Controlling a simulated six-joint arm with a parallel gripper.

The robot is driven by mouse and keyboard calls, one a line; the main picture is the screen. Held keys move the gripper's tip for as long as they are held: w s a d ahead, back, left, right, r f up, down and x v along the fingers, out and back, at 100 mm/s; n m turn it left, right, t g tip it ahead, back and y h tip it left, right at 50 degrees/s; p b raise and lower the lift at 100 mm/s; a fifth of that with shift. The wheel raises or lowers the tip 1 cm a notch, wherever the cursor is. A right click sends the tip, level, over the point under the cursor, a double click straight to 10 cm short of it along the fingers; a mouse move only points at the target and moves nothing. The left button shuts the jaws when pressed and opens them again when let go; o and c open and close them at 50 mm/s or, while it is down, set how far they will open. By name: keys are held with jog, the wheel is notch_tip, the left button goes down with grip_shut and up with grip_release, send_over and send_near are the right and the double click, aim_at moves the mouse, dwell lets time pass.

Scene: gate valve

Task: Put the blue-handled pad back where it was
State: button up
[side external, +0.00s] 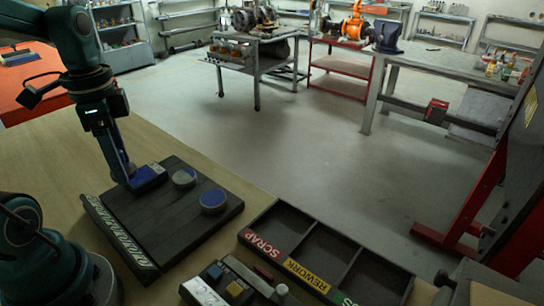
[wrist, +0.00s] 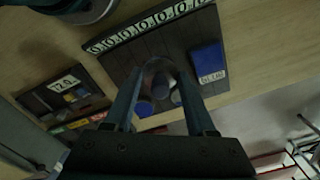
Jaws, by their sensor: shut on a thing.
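My gripper (wrist: 160,76) is shut on a round, greyish thing with a blue part (wrist: 160,88) between the fingers. I take it for the blue-handled pad; its underside is hidden. In the side view my gripper (side external: 128,182) points down at the left part of the dark board (side external: 135,212), beside a blue block, and the held thing cannot be made out there.
A dark tray (side external: 305,250) with labelled compartments, SCRAP and REWORK among them, stands to the right of the board. A small box with coloured parts (side external: 232,287) is at the front. A numbered strip (side external: 118,235) runs along the board's left edge. The board's near part is clear.

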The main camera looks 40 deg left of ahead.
jog(key=s+a+n, duration=0.2)
jog(key=s+a, duration=0.1)
jog(key=s, duration=0.3)
jog(key=n, duration=0.2)
send_over(158, 226)
notch_tip(158, 226, down, 6)
jog(key=shift+r, duration=0.1)
jog(key=shift+f, duration=2.05)
jog(key=shift+f, duration=0.2)
jog(key=o, duration=1.2)
jog(key=shift+r, duration=0.1)
